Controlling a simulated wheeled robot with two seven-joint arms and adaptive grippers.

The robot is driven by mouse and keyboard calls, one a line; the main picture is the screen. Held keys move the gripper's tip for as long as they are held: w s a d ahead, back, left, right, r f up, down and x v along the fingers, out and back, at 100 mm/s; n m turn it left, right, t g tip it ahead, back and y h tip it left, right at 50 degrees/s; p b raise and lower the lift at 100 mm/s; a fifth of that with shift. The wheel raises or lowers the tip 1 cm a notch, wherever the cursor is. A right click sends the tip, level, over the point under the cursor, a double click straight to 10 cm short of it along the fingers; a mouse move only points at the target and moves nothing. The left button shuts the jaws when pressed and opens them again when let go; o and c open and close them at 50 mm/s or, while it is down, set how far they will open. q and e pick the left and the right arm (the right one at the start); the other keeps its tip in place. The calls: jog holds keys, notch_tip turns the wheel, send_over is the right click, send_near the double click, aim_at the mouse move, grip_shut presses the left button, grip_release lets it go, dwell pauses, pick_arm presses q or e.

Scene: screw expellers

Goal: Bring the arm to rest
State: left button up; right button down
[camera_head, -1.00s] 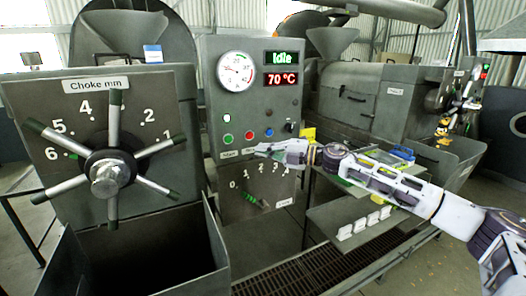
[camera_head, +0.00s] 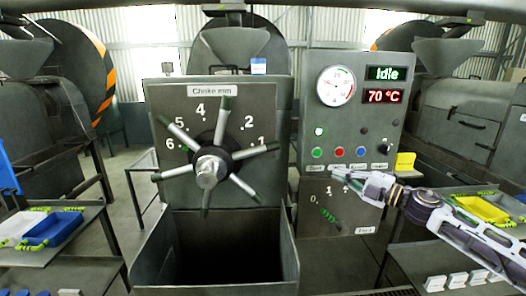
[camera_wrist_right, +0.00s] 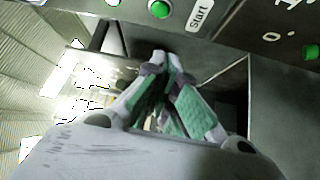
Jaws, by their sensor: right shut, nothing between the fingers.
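My right gripper (camera_head: 338,177) is in the head view, its white arm coming in from the lower right. Its fingers are shut and empty. The tips are just below the row of buttons on the grey control panel (camera_head: 340,120) and cover part of the feed dial scale. In the right wrist view the shut fingers (camera_wrist_right: 166,62) with green pads point toward the panel, near a green button (camera_wrist_right: 159,9) and the Start label (camera_wrist_right: 199,14). I cannot tell whether the tips touch the panel. My left gripper is not in view.
A spoked choke wheel (camera_head: 210,165) stands left of the panel, above an open dark bin (camera_head: 160,262). The feed lever (camera_head: 328,215) is below my right gripper. Shelves with a blue tray (camera_head: 52,230) and a yellow tray (camera_head: 482,208) stand at either side.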

jog(key=s+a+f+m+t+h, duration=0.1)
jog(key=a+f+m+t+h, duration=0.3)
jog(key=a+f+m, duration=0.35)
jog(key=s+f+m+g+h, duration=0.1)
jog(key=s+f+m+h, duration=0.5)
jog(key=f+m, duration=0.45)
jog(key=s+d+f+m+g+h, duration=0.25)
jog(key=s+f+g, duration=0.35)
jog(key=s+f, duration=0.6)
jog(key=s+d+f+m+g+h, duration=0.1)
jog(key=s+f+m+g, duration=0.5)
jog(key=s, duration=1.1)
notch_tip(320, 180, down, 35)
jog(key=s+d+n+g, duration=0.2)
jog(key=n, duration=0.1)
jog(key=s+d+f, duration=0.3)
jog(key=s+f, duration=0.7)
jog(key=s+d+f, duration=0.3)
jog(key=s+f, duration=0.6)
jog(key=s, duration=0.2)
jog(key=shift+f+g, duration=0.4)
